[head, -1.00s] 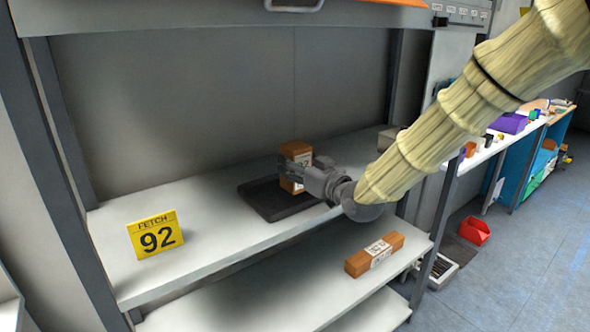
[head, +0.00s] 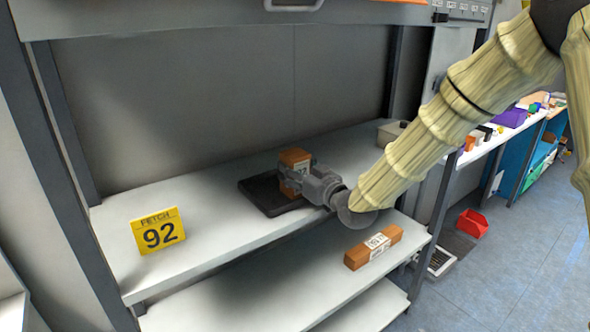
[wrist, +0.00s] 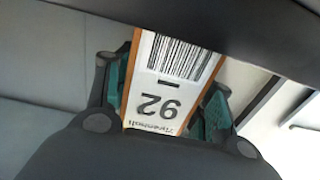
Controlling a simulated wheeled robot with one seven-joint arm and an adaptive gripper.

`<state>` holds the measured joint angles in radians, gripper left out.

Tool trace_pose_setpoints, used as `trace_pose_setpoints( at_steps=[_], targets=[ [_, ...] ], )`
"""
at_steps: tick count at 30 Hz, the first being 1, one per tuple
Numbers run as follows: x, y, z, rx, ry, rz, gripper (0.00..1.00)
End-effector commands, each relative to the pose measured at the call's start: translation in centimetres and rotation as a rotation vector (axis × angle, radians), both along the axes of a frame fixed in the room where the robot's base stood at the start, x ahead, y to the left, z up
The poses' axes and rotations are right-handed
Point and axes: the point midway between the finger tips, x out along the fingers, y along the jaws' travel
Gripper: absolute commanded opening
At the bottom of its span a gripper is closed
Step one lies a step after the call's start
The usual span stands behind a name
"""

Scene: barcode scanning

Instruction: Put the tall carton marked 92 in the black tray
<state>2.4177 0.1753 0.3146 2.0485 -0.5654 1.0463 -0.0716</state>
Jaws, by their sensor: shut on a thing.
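The tall orange-brown carton marked 92 (head: 295,160) stands upright at the black tray (head: 262,196) on the upper shelf. My gripper (head: 293,180) is shut on it from the right and hides part of its front. Whether the carton's base touches the tray floor cannot be told. In the wrist view the carton's white label (wrist: 168,85) shows a barcode and the number 92, upside down, between my two fingers. The tray's left part is bare.
A yellow sign reading FETCH 92 (head: 158,231) stands on the shelf at left. Another orange-brown carton (head: 373,247) lies on the lower shelf. A small grey box (head: 391,133) is at the upper shelf's right end. The shelf between sign and tray is clear.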

Motion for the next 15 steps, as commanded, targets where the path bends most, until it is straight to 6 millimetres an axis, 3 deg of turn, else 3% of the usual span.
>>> trace_pose_setpoints(
  at_steps=[1, 2, 4, 5, 15],
  targets=[
    [0.01, 0.00, -0.21, 0.001, -0.001, 0.000, 0.19],
    [0.00, 0.00, -0.13, 0.000, 0.000, 0.000, 0.59],
    [-0.01, -0.01, -0.13, 0.000, 0.000, 0.000, 0.71],
    [-0.01, -0.01, -0.13, -0.001, 0.001, 0.000, 0.75],
    [0.00, 0.00, -0.02, 0.000, 0.000, 0.000, 0.75]
  ],
)
